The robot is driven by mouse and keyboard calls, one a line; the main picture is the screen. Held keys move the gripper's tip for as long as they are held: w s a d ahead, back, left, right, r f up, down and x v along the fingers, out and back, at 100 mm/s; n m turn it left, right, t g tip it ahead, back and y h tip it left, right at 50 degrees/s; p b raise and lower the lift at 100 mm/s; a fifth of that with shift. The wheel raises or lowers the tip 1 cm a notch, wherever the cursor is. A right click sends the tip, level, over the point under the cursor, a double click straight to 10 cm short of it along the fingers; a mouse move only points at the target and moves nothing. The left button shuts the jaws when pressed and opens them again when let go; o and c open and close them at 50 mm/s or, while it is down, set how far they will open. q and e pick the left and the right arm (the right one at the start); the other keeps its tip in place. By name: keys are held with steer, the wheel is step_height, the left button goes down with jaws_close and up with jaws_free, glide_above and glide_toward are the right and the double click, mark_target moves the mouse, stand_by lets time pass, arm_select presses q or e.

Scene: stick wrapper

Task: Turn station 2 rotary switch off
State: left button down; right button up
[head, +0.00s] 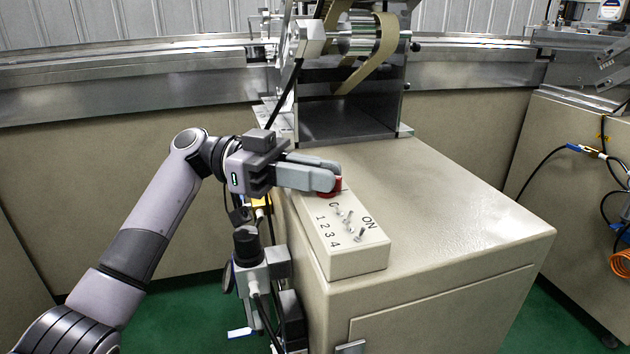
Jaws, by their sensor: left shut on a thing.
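A beige switch box (356,262) sits on the left edge of the machine cabinet. A red knob (334,187) is at its far end, mostly hidden by the fingers. My left gripper (328,181) reaches in from the left with its fingers closed on the red knob. The box face carries several small metal toggle switches (360,235), numbered 1 to 4, with an ON label on the right. An opposite label is partly covered by the gripper. The knob's setting cannot be read. My right gripper is not in view.
The beige cabinet top (460,210) is clear to the right of the box. A roller unit with a tan strip (372,52) stands behind. A pneumatic regulator (250,262) hangs at the cabinet's left side, below my arm. A metal rail runs along the back.

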arm_select(q)
steer(key=shift+g, duration=0.3)
steer(key=c, duration=1.2)
jaws_free()
steer(key=shift+o, duration=0.2)
steer(key=shift+w+a, duration=0.1)
steer(key=p+v, duration=0.1)
steer(key=v, duration=0.6)
